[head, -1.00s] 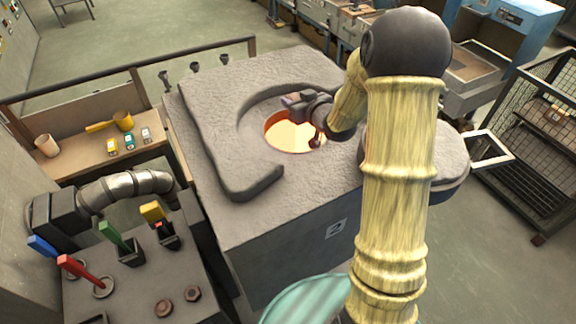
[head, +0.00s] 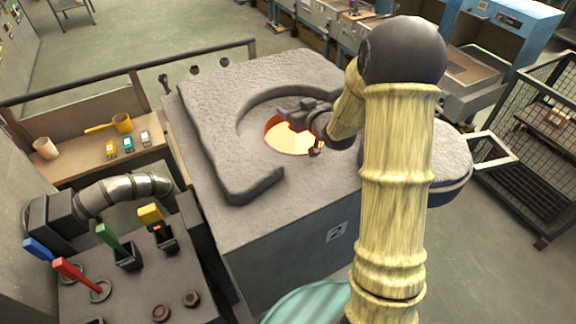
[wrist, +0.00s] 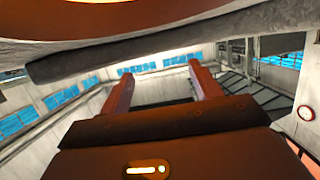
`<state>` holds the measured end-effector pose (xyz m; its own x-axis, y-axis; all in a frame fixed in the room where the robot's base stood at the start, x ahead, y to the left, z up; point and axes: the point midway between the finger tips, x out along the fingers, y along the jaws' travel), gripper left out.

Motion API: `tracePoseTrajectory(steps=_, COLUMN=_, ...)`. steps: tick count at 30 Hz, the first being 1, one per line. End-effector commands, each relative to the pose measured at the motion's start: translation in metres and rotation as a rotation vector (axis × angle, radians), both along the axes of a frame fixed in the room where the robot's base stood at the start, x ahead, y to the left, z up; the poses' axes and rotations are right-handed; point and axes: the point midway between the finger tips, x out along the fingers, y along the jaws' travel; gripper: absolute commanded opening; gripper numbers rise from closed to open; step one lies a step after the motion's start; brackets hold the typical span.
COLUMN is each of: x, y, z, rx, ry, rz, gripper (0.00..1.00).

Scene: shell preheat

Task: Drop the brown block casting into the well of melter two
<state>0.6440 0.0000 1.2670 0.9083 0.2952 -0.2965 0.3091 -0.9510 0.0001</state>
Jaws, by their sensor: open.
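Melter two (head: 290,215) is a grey block marked with a 2. Its round well (head: 285,140) glows orange in the top. My gripper (head: 298,132) is over the well, partly covering it. It is open, and in the wrist view its two fingers (wrist: 161,73) stand apart with nothing between them. I see no brown block casting in any view. The inside of the well is partly hidden by my gripper.
A raised grey collar (head: 225,150) curves around the well's left side. A lever panel (head: 130,285) stands at front left, beside a curved metal pipe (head: 120,190). A wire cage (head: 530,180) stands at right. Open floor (head: 485,270) lies at lower right.

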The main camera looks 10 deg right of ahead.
Motion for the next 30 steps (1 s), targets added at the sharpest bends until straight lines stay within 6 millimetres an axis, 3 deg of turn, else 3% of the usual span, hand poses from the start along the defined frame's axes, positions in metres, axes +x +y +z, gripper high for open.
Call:
tracePoseTrajectory(steps=8, x=-0.018, y=-0.007, z=0.005, rx=-0.001, ry=-0.003, rz=-0.002, gripper=0.63)
tracePoseTrajectory(steps=30, x=-0.127, y=-0.043, z=0.041, rx=-0.002, ry=-0.004, rz=-0.003, gripper=0.63)
